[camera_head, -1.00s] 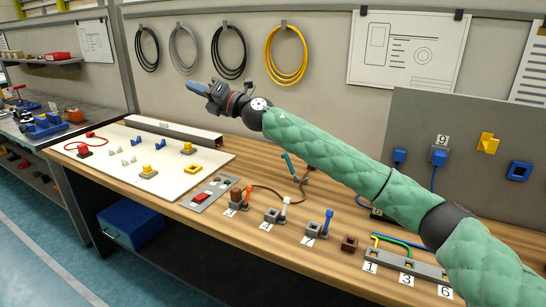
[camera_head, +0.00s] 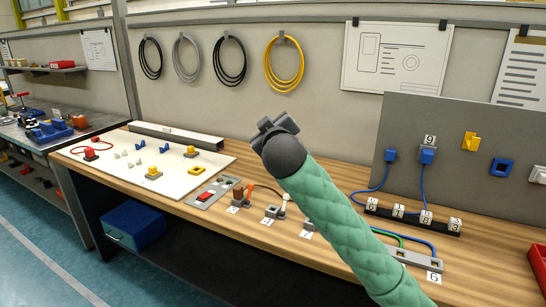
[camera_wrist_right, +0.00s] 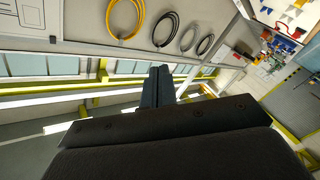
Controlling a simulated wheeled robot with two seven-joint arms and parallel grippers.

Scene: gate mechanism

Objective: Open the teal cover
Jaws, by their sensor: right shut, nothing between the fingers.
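No teal cover shows clearly at this moment. The small teal part that stood on the bench behind the brown block station is hidden behind my right arm in the head view. My right gripper (camera_head: 276,127) is raised above the bench in front of the wall, well clear of the bench top; its fingers are foreshortened there. In the right wrist view its dark fingers (camera_wrist_right: 158,86) are shut together with nothing between them. My left gripper is in no view.
The wooden bench (camera_head: 262,234) carries a white board (camera_head: 120,163) with small blocks, a switch plate (camera_head: 213,192) and several small stations. A grey panel (camera_head: 450,130) with blue plugs stands at right. A yellow cable coil (camera_head: 284,66) hangs on the wall.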

